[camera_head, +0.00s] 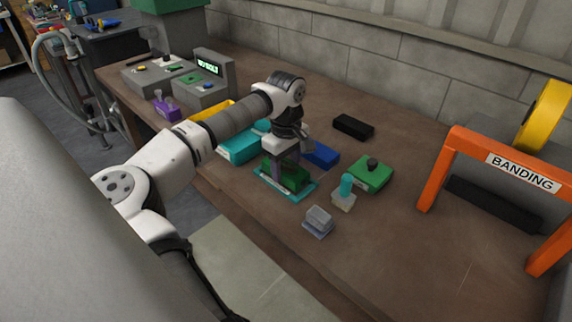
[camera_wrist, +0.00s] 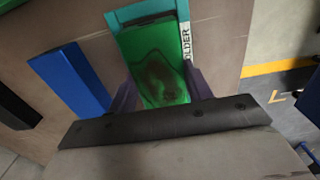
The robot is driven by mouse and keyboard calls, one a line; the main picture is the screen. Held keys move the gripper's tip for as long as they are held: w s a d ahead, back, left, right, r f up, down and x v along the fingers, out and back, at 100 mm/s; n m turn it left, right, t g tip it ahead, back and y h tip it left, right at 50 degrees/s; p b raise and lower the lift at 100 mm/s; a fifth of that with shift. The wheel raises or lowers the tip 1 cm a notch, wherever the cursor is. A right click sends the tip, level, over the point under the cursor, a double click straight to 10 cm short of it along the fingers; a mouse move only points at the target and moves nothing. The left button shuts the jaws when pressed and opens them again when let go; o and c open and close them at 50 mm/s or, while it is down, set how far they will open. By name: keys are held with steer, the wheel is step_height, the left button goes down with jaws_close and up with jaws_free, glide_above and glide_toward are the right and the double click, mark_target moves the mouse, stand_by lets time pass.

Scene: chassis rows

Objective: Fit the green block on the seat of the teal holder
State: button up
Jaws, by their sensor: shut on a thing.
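The green block (camera_head: 291,174) is in my gripper (camera_head: 285,172), over the teal holder (camera_head: 307,192). In the wrist view the green block (camera_wrist: 155,62) lies between my two dark fingers (camera_wrist: 160,100), which grip its sides. The teal holder (camera_wrist: 115,18) shows as a rim around the block's far end, with a white label reading "OLDER" along its right side. The block looks lined up with the holder. I cannot tell whether it rests on the seat or is slightly above it, as my gripper hides its near end.
A blue block (camera_head: 321,154) lies close behind the holder. A green box with a black knob (camera_head: 371,174), a teal-topped bottle (camera_head: 345,190) and a grey block (camera_head: 319,221) stand to the right. A black block (camera_head: 353,126) lies farther back. An orange banding frame (camera_head: 450,160) stands at right.

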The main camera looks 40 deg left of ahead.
steer(key=shift+f+b, duration=0.4)
steer(key=shift+f, duration=0.2)
steer(key=shift+s+d+f, duration=0.1)
steer(key=shift+s+f, duration=0.05)
steer(key=shift+f, duration=0.1)
steer(key=o, duration=1.4)
steer(key=shift+f, duration=0.1)
steer(key=shift+o, duration=0.2)
steer(key=shift+f, duration=0.1)
step_height(320, 180, up, 15)
steer(key=b, duration=0.1)
steer(key=shift+w+b, duration=0.2)
steer(key=shift+b, duration=0.2)
